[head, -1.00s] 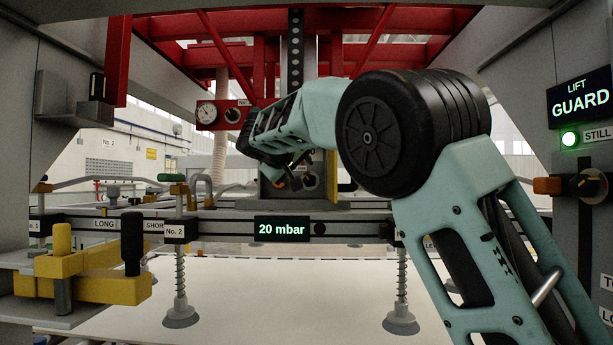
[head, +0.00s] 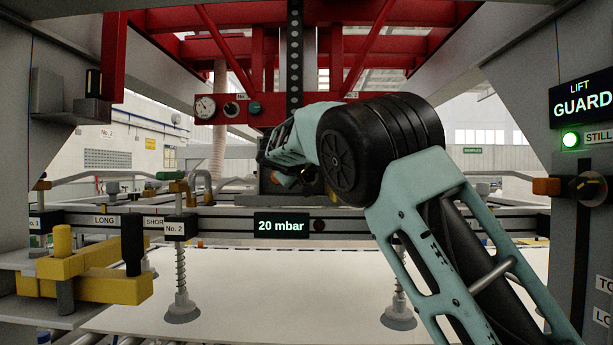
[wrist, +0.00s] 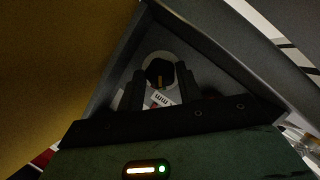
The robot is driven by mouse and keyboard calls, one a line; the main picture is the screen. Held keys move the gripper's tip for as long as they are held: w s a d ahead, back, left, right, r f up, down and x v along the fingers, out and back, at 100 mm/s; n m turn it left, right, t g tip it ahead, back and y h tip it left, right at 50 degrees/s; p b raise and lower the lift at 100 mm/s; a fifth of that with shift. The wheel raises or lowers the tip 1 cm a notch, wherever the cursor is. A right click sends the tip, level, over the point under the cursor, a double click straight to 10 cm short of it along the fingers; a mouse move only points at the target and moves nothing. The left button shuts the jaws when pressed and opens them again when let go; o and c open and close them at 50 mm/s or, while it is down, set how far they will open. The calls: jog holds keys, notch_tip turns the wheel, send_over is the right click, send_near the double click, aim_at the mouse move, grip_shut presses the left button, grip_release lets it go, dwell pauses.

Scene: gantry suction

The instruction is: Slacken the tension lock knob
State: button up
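In the wrist view a black knob (wrist: 159,72) with a yellowish mark sits on a pale round plate inside a dark grey recess. I take it for the tension lock knob. My gripper (wrist: 160,82) is open, with its two dark fingers apart and pointing towards the knob. The knob shows between the fingertips; I cannot tell whether they reach around it or touch it. A small white label (wrist: 160,98) lies just below the knob. In the head view my arm hides the knob, and the gripper is at the middle column, mostly hidden.
Grey walls close in around the gripper, with a large yellow surface (wrist: 55,60) at left. In the head view the crossbeam carries a 20 mbar display (head: 281,226). A yellow clamp (head: 85,272) stands at left and a suction cup (head: 182,310) hangs over the white sheet (head: 290,285).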

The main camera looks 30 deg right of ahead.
jog(key=shift+f+b, duration=0.1)
jog(key=shift+b, duration=0.2)
jog(key=shift+c, duration=0.4)
jog(key=shift+n+h, duration=0.3)
jog(key=shift+n, duration=0.1)
jog(key=n+b, duration=0.1)
jog(key=n+h+b, duration=0.1)
jog(key=shift+w+a+f+b, duration=0.1)
jog(key=shift+a+f+b, duration=0.1)
jog(key=shift+b, duration=0.1)
jog(key=shift+n+h+b, duration=0.6)
jog(key=shift+n+b, duration=0.5)
jog(key=shift+n, duration=0.4)
jog(key=o, duration=1)
